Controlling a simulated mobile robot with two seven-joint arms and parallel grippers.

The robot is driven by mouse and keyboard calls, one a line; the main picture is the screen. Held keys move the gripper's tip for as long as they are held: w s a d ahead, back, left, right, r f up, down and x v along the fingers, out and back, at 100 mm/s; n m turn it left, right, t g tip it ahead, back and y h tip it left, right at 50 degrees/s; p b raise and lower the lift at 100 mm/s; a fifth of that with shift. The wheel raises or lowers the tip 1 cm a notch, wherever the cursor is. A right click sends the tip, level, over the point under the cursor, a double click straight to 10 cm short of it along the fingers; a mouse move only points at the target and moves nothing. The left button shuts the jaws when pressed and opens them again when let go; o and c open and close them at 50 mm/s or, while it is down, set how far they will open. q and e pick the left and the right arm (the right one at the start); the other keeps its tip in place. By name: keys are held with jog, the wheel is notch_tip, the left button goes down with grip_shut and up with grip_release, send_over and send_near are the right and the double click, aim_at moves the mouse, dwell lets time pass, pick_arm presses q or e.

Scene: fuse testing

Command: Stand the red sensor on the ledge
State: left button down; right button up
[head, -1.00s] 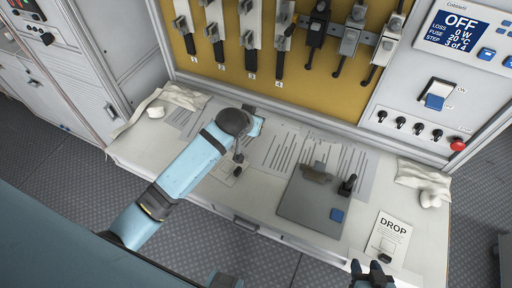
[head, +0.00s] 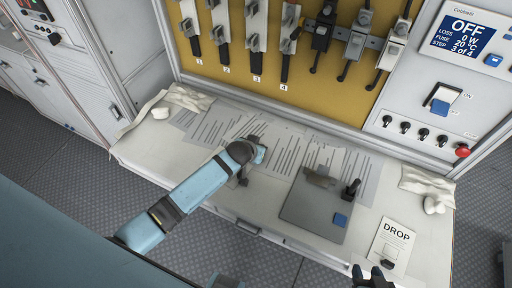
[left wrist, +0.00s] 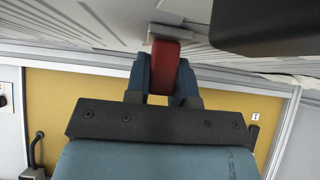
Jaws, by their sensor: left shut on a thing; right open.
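The red sensor (left wrist: 164,66) is between the fingers of my left gripper (left wrist: 163,82) in the left wrist view, and the fingers are shut on it. A pale grey piece (left wrist: 171,33) shows at its far end; I cannot tell whether it is part of the sensor. In the head view the sensor is hidden by my left arm, whose end is low over the white ledge (head: 150,150). I cannot tell whether the sensor touches the ledge. My right gripper (head: 372,273) is open and empty at the bottom edge, in front of the ledge.
A grey plate (head: 312,212) with a black lever (head: 350,190) and a blue block (head: 340,220) lies right of the arm. A DROP sheet (head: 398,234) lies further right. Crumpled cloths (head: 426,178) lie at both ends. Fuse holders (head: 255,45) hang on the yellow panel (head: 215,85).

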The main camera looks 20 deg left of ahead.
pick_arm(q)
jog(key=shift+f, duration=0.2)
jog(key=c, duration=1)
grip_release()
jog(key=shift+r, duration=0.15)
